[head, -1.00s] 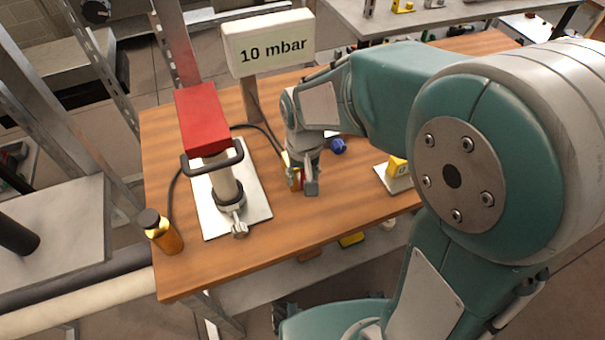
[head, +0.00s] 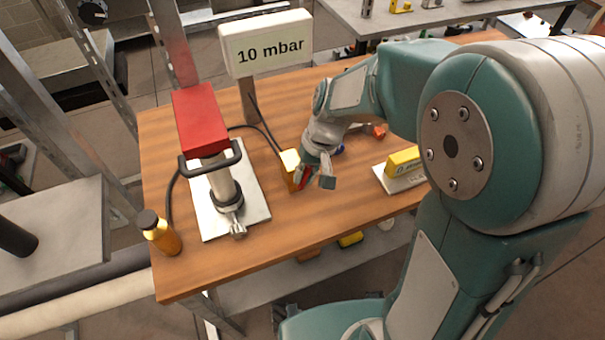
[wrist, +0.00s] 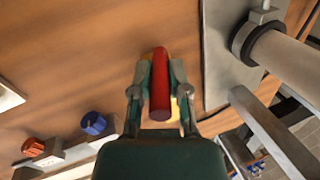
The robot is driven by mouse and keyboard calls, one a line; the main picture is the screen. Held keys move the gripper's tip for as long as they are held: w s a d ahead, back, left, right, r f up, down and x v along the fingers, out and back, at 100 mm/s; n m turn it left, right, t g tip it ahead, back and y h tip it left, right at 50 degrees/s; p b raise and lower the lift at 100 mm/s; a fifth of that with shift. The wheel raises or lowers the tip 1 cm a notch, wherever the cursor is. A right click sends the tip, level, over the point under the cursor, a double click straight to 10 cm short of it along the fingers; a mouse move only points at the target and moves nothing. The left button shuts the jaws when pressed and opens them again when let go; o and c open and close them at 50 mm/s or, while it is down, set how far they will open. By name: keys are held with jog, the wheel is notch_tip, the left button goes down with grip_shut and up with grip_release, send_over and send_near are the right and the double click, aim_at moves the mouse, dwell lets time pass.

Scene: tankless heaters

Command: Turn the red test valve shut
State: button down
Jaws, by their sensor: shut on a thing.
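The red test valve handle (wrist: 160,85) sits between both fingers of my gripper (wrist: 159,72) in the wrist view, and the gripper is shut on it. In the head view only a small part of the red handle (head: 303,174) shows beside my gripper (head: 314,176). A yellow valve body (head: 290,168) stands on the wooden table just left of the gripper. In the wrist view a little yellow shows behind the handle, mostly hidden by the fingers.
A pump with a red top (head: 202,118) stands on a white plate left of the valve, with a "10 mbar" sign (head: 267,45) behind. Blue (wrist: 93,123) and orange-red (head: 378,132) knobs lie close by. A yellow block (head: 403,161) is at right, an amber bottle (head: 160,233) at front left.

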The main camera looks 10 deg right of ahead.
jog(key=y, duration=0.1)
jog(key=d+g+y, duration=0.1)
jog(key=y, duration=0.1)
jog(key=f+y, duration=0.1)
jog(key=y, duration=0.1)
jog(key=shift+w+d+g, duration=0.2)
jog(key=shift+g, duration=0.1)
jog(key=y, duration=0.1)
jog(key=f+g+y, duration=0.1)
jog(key=y, duration=0.3)
jog(key=shift+d+f+g, duration=0.15)
jog(key=shift+d+g, duration=0.15)
jog(key=shift+y, duration=0.3)
jog(key=c, duration=0.6)
grip_release()
jog(key=shift+w, duration=0.1)
jog(key=shift+w+d, duration=0.1)
jog(key=shift+d, duration=0.15)
jog(key=v, duration=1.1)
jog(key=shift+d, duration=0.3)
